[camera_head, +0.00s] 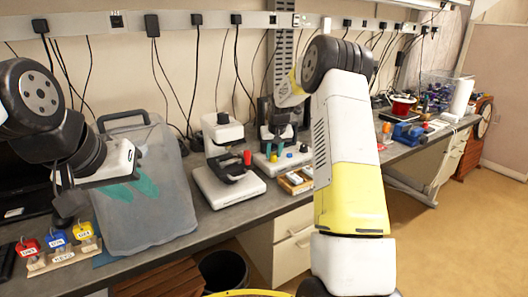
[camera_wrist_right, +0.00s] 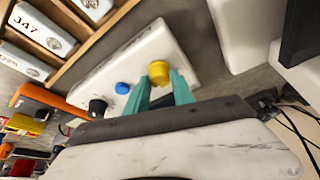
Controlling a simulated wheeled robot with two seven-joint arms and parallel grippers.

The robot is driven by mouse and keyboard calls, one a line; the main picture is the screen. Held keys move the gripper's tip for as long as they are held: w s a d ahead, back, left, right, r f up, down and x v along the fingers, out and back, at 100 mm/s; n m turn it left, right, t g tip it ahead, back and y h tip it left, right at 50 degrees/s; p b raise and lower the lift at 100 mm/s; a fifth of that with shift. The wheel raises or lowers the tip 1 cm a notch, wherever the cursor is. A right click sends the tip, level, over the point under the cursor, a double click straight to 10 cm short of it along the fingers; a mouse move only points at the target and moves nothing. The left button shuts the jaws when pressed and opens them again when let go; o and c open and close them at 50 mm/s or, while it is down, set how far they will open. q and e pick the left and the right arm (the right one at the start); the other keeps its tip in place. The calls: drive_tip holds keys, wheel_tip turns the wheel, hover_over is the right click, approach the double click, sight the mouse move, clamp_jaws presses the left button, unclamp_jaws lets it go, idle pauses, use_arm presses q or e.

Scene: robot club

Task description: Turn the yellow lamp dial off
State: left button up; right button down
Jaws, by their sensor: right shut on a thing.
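The yellow lamp dial (camera_wrist_right: 159,72) sits on a white control box (camera_wrist_right: 140,48), in a row with a blue knob (camera_wrist_right: 122,88) and a black knob (camera_wrist_right: 98,107). My right gripper (camera_wrist_right: 161,79) has its teal fingers on either side of the yellow dial and is shut on it. Which way the dial is turned cannot be told.
The grey bin (camera_head: 165,215) stands on the bench at left. Key tags on a wooden stand (camera_head: 60,258) are at its lower left. A white device (camera_head: 228,180) stands left of the control box. A wooden tray of labelled blocks (camera_wrist_right: 83,27) lies close by.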

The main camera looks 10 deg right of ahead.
drive_tip(key=shift+d+n, duration=0.1)
drive_tip(key=shift+n, duration=0.2)
drive_tip(key=n+y, duration=0.1)
drive_tip(key=n, duration=0.3)
drive_tip(key=shift+d+y, duration=0.15)
drive_tip(key=shift+y, duration=0.25)
drive_tip(key=n, duration=0.2)
drive_tip(key=n+g+y, duration=0.1)
drive_tip(key=n, duration=0.1)
drive_tip(key=shift+w+n+y, duration=0.1)
drive_tip(key=shift+n+y, duration=0.2)
drive_tip(key=n+g, duration=0.1)
drive_tip(key=n, duration=0.1)
drive_tip(key=n+y, duration=0.1)
drive_tip(key=n, duration=0.1)
drive_tip(key=shift+w+g, duration=0.1)
drive_tip(key=shift+g, duration=0.3)
drive_tip(key=n+g, duration=0.1)
drive_tip(key=n, duration=0.3)
drive_tip(key=shift+d, duration=0.1)
drive_tip(key=shift+n+g, duration=0.3)
drive_tip(key=shift+n, duration=0.1)
drive_tip(key=c, duration=1.1)
unclamp_jaws()
